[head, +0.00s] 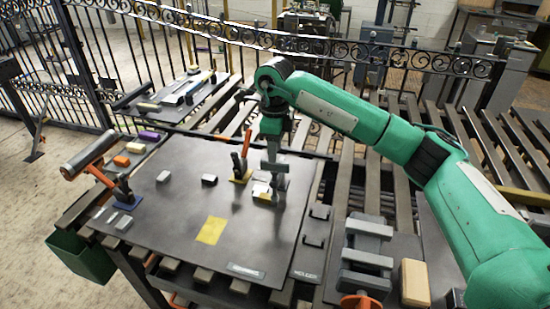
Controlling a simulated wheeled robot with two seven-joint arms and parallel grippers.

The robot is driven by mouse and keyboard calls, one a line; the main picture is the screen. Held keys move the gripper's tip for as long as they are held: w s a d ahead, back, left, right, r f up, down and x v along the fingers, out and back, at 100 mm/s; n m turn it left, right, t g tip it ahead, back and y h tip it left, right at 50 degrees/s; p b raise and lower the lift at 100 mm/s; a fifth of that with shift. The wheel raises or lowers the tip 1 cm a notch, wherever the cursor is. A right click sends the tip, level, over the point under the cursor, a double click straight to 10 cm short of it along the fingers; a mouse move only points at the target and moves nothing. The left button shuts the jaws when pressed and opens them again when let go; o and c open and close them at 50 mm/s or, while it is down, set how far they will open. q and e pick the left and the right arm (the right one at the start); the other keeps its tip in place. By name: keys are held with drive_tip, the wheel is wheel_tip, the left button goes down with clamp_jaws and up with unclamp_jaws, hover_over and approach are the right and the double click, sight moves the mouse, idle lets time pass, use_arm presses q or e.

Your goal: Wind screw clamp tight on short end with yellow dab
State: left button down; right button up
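My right arm comes in from the right, and its gripper (273,183) points down over the dark work plate (165,235). Small pale pieces (261,190) and a yellow patch lie right at its fingertips. I cannot tell whether the fingers hold anything. An orange-handled clamp (241,160) on a yellow base stands just left of the gripper. Another clamp with an orange handle (104,178) stands on a blue base at the plate's left. A grey vise-like block (367,257) with an orange handle is at the lower right. I cannot tell which is the screw clamp. My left gripper is not in view.
A grey cylinder (88,156) sits at the left. A tan block (414,283) is beside the vise. A black scroll gate (345,50) runs behind. The plate's front middle is mostly clear.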

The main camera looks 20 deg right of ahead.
sight(275, 166)
wheel_tip(275, 166, down, 4)
drive_tip(key=shift+r+p, duration=0.1)
drive_tip(key=shift+p, duration=0.25)
drive_tip(key=shift+f, duration=0.55)
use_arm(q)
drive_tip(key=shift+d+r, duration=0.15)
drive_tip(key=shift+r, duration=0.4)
use_arm(e)
clamp_jaws()
